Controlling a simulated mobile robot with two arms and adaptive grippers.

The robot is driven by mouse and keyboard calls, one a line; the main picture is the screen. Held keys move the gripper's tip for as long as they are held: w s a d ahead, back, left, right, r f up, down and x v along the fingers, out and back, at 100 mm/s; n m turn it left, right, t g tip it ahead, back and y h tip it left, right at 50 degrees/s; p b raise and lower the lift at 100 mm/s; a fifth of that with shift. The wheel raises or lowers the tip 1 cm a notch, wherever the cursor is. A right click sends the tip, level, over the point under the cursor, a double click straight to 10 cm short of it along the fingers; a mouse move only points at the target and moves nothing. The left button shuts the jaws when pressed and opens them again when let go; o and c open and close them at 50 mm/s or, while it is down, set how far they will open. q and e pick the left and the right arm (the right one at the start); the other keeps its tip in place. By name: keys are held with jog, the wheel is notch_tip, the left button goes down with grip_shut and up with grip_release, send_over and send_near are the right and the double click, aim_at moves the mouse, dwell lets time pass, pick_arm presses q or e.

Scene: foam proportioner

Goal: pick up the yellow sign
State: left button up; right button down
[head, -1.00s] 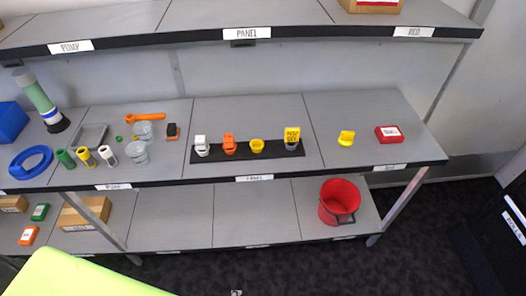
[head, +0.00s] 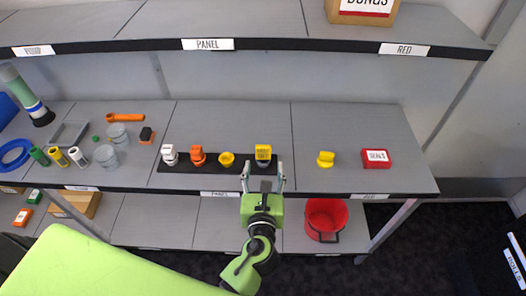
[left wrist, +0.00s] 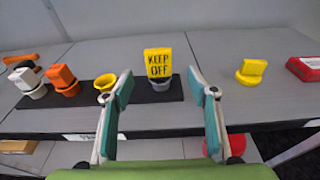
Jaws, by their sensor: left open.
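The yellow sign (left wrist: 158,63), marked "KEEP OFF", stands upright in a grey cup-like base (left wrist: 161,83) at the right end of a black strip. In the head view the sign (head: 263,152) is on the middle shelf, just beyond my left gripper (head: 262,172). In the left wrist view my left gripper (left wrist: 160,95) is open and empty. Its two fingers are spread to either side of the sign, which shows between them and farther off. The fingers look apart from the sign. My right gripper is not in view.
On the black strip (left wrist: 135,91) stand a yellow funnel (left wrist: 105,84), an orange piece (left wrist: 63,80) and a white piece (left wrist: 26,80). A yellow piece (left wrist: 251,70) and a red box (left wrist: 304,68) lie to the right. A red bucket (head: 325,218) is below.

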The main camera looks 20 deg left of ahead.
aim_at(263, 152)
pick_arm(q)
jog(key=x, duration=0.3)
jog(key=shift+d, duration=0.1)
jog(key=shift+w, duration=0.45)
jog(key=x, duration=0.1)
jog(key=p+x, duration=0.1)
jog(key=x, duration=0.3)
jog(key=shift+a, duration=0.3)
jog(key=shift+s, duration=0.15)
jog(key=shift+c, duration=0.7)
jog(key=c, duration=1)
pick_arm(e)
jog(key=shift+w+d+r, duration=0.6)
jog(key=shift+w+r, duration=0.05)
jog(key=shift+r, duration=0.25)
